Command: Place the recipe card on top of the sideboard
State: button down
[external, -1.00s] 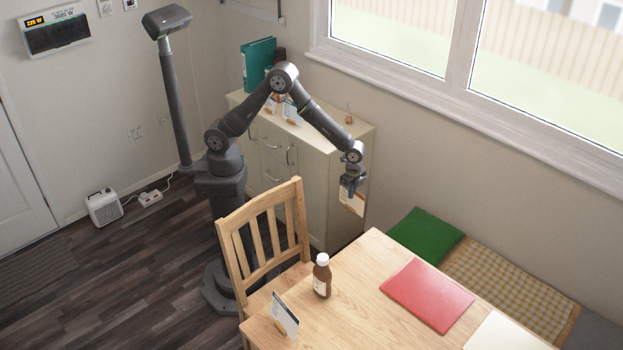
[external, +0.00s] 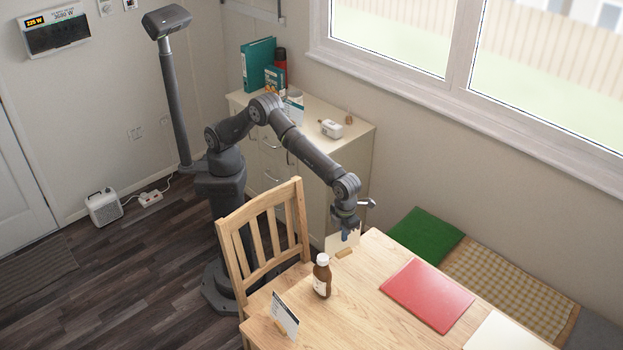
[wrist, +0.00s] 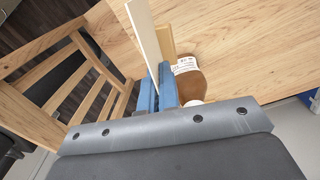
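My gripper (external: 347,222) points down at the table's far left corner, its blue fingers (wrist: 157,88) close together on a thin cream card. The card (external: 341,240) is upright, with a small wooden block (external: 345,253) at its foot; it also shows in the wrist view (wrist: 143,40). I cannot tell whether the block touches the tabletop. No print shows on the card's visible face, so I cannot confirm it is the recipe card. Another printed card (external: 285,315) stands in a wooden holder at the table's near edge. The sideboard (external: 350,145) stands behind my arm.
A brown bottle (external: 322,277) stands close to the held card. A red mat (external: 428,294) lies on the table (external: 370,320); a chair (external: 262,235) is at its left. The sideboard top holds a teal binder (external: 258,63), a book, a mug and a white device (external: 331,128).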

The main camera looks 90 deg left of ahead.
dwell(0.3)
jog(key=w+a+f, duration=0.4)
jog(key=w+f, duration=0.6)
jog(key=shift+w+a+f, duration=0.25)
jog(key=shift+w+a, duration=0.05)
jog(key=shift+w, duration=0.05)
jog(key=shift+f, duration=0.1)
jog(key=shift+f, duration=0.1)
jog(key=c, duration=2.1)
grip_release()
jog(key=shift+f, duration=0.1)
jog(key=o, duration=0.4)
